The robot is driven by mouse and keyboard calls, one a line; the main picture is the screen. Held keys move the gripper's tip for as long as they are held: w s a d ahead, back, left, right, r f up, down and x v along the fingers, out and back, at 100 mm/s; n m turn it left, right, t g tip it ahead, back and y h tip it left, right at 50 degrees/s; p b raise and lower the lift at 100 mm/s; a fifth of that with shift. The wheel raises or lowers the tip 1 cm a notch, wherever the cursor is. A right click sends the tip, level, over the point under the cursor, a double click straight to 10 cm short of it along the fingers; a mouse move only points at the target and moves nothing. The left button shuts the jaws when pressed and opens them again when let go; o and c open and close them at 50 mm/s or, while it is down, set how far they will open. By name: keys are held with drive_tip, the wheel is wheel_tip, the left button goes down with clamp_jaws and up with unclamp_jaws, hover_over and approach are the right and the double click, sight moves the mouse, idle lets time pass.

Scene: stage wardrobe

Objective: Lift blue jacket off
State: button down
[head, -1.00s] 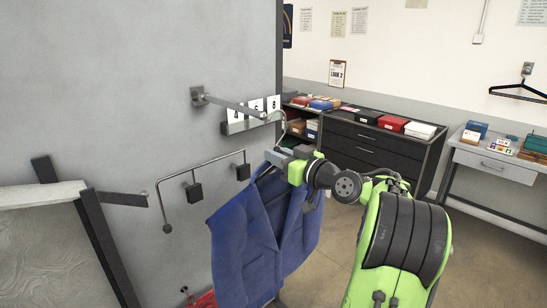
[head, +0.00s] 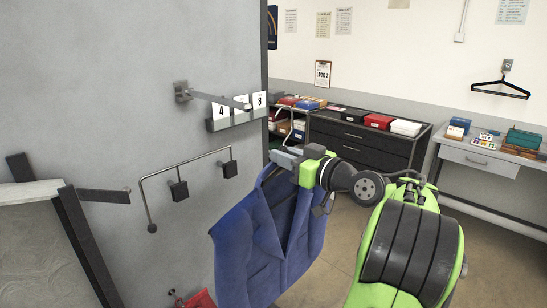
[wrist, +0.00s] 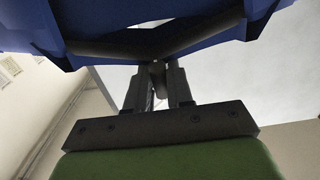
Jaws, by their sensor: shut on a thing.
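The blue jacket (head: 265,235) hangs from my gripper (head: 287,156), in front of the grey wall panel and to the right of the wall peg (head: 215,98). It looks apart from the peg. My gripper is shut at the neck of its hanger. In the wrist view the dark hanger (wrist: 155,45) crosses just beyond my gripper (wrist: 158,78), with blue cloth (wrist: 35,22) draped on both sides. The fingers stand close together at the hanger's middle.
A bent rail (head: 185,172) with two dark blocks and a number plate holder (head: 232,122) stick out from the panel. A dark drawer cabinet (head: 355,142) with boxes stands behind. An empty hanger (head: 500,89) hangs on the right wall. Open floor lies at the right.

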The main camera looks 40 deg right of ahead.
drive_tip(key=s+b, duration=0.1)
drive_tip(key=s, duration=0.9)
drive_tip(key=shift+s+d, duration=0.15)
drive_tip(key=shift+s, duration=0.15)
